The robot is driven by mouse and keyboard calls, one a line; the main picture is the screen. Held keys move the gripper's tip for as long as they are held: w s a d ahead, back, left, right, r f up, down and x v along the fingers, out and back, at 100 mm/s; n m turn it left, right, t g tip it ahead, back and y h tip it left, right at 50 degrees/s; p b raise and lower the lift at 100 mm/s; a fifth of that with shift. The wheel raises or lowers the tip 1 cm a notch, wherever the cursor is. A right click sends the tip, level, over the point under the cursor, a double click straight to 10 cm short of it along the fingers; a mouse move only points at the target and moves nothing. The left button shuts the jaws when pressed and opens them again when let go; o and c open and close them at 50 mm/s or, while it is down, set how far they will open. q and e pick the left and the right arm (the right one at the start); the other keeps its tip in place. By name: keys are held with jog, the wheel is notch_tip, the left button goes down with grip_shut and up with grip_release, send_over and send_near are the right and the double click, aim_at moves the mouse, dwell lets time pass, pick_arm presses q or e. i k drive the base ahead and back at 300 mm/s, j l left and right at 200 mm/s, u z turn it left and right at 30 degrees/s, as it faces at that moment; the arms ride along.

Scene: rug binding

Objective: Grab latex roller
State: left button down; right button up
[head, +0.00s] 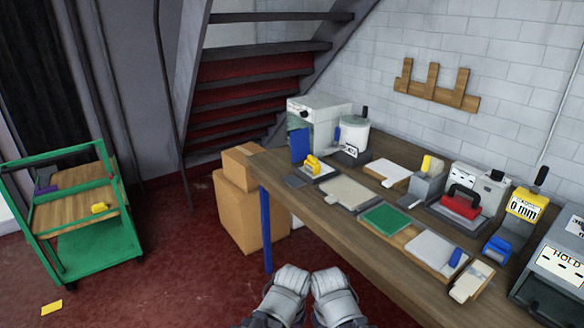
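No label marks the latex roller, and I cannot tell for certain which tool it is. One candidate is a small blue cylinder (455,258) on a pale grey board at the front of the workbench. Another is a cream block-like tool (467,284) just right of it, near the front edge. My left gripper (292,278) and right gripper (326,279) are side by side at the bottom middle, in front of the bench and apart from these tools. Their fingers are not clear, so I cannot tell whether they are open or shut.
The wooden workbench (283,202) holds a green pad (386,218), a red-handled tool (461,205), a blue tool (497,249) and a HOLD machine (556,280). Cardboard boxes (240,215) stand at its left end. A green cart (95,240) is far left; red floor lies between.

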aim_at(311, 165)
jog(key=j+z, duration=0.15)
jog(key=z, duration=0.25)
jog(key=i+j+z, duration=0.1)
jog(key=z, duration=0.35)
jog(key=j+z, duration=0.35)
jog(key=j, duration=0.45)
jog(key=j+z, duration=0.35)
jog(key=j, duration=0.45)
